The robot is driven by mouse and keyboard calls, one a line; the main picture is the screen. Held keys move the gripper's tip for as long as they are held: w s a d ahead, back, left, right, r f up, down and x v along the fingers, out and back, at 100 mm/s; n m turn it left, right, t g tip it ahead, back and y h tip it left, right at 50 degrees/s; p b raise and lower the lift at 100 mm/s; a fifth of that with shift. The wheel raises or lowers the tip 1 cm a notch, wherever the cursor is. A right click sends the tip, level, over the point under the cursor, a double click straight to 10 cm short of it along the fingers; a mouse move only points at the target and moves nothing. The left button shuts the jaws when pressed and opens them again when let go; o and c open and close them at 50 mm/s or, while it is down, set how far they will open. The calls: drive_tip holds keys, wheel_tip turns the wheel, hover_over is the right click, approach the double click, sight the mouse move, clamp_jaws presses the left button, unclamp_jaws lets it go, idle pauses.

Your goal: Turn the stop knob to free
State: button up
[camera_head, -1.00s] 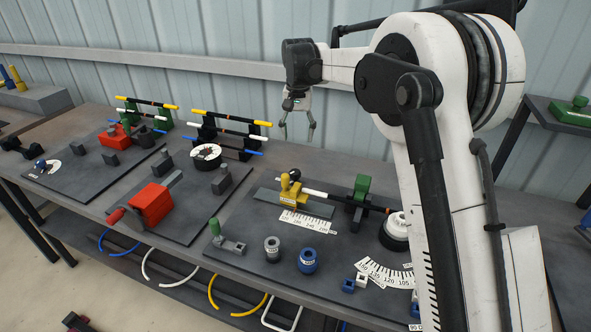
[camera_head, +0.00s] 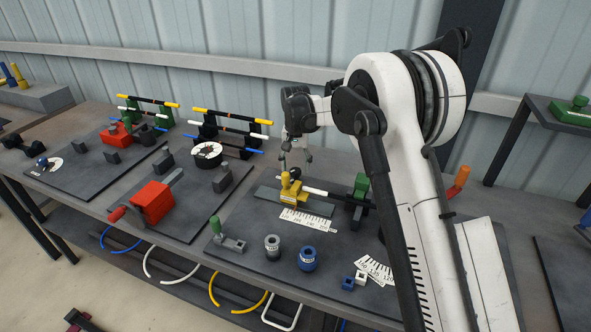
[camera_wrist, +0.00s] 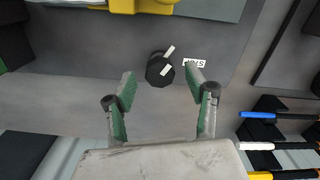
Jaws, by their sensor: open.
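A black knob (camera_wrist: 153,69) with a white pointer mark lies just beyond my fingertips in the wrist view, roughly centred between them. It looks like the stop knob. A small white label (camera_wrist: 194,63) beside it is too small to read for certain. My gripper (camera_wrist: 160,84) is open and empty, and no contact with the knob shows. In the head view my gripper (camera_head: 296,158) hangs just above and behind the yellow stop block (camera_head: 291,192). The knob is hard to make out there.
The yellow block also shows in the wrist view (camera_wrist: 140,5). A green post (camera_head: 361,186) stands to its right, with a white scale (camera_head: 307,219) in front. A fixture with coloured rods (camera_head: 228,131) stands left of my gripper. Blue (camera_head: 308,259) and grey (camera_head: 272,247) cylinders stand in front.

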drive_tip(key=shift+f, duration=0.75)
drive_tip(key=shift+c, duration=0.3)
drive_tip(key=c, duration=1.1)
